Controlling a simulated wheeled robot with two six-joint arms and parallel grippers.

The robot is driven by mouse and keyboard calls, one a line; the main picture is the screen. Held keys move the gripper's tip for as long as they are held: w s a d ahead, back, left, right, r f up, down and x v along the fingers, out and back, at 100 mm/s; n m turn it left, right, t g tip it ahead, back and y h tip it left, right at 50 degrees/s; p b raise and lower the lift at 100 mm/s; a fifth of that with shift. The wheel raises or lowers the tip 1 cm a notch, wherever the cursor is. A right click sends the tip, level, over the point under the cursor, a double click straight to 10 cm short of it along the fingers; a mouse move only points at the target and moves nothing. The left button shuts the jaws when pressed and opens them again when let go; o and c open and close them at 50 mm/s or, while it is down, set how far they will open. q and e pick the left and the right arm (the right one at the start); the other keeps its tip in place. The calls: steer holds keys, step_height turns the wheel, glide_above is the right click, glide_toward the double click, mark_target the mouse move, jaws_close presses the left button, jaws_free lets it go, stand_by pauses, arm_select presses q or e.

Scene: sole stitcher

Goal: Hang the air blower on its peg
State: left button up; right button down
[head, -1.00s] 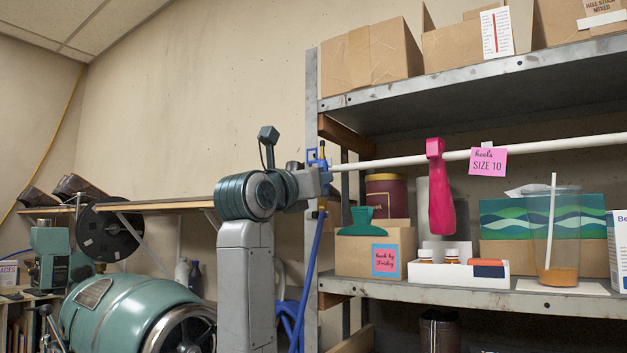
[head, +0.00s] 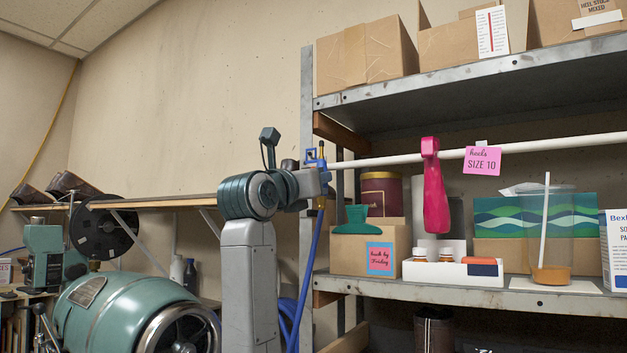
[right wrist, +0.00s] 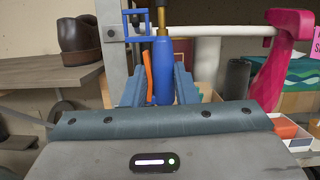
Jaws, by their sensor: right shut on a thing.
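My right gripper (head: 324,190) is raised at the left post of the shelf rack, its arm rising from the lower middle of the head view. The right wrist view shows its fingers (right wrist: 160,92) shut on the air blower (right wrist: 162,75), which has a blue body, a brass neck and an orange lever. The blower is upright. A blue open frame (right wrist: 138,39) sits at its upper end, close to the post; I cannot tell whether it is part of the blower. A blue hose (head: 308,262) hangs below the gripper. I cannot clearly make out the peg. My left gripper is out of view.
A white rod (head: 390,159) runs right from beside the gripper, with a pink tool (head: 434,195) and a pink note (head: 482,160) on it. Boxes and a tumbler (head: 552,235) stand on the shelf (head: 430,293). A green machine (head: 115,305) is lower left.

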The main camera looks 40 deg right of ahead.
steer(key=shift+w+d+f, duration=0.1)
steer(key=shift+w+d, duration=0.05)
steer(key=shift+d, duration=0.25)
stand_by(0.3)
steer(key=shift+d+f+b, duration=0.1)
steer(key=shift+f+b, duration=0.2)
steer(key=shift+f, duration=0.05)
stand_by(0.3)
stand_by(0.4)
steer(key=c, duration=1.1)
jaws_free()
steer(key=o, duration=0.3)
steer(key=shift+o, duration=0.2)
steer(key=s+a+b, duration=0.1)
steer(key=s+a, duration=0.2)
steer(key=a, duration=0.6)
steer(key=shift+s+a+b, duration=0.25)
steer(key=shift+s+b, duration=0.1)
steer(key=shift+s, duration=0.05)
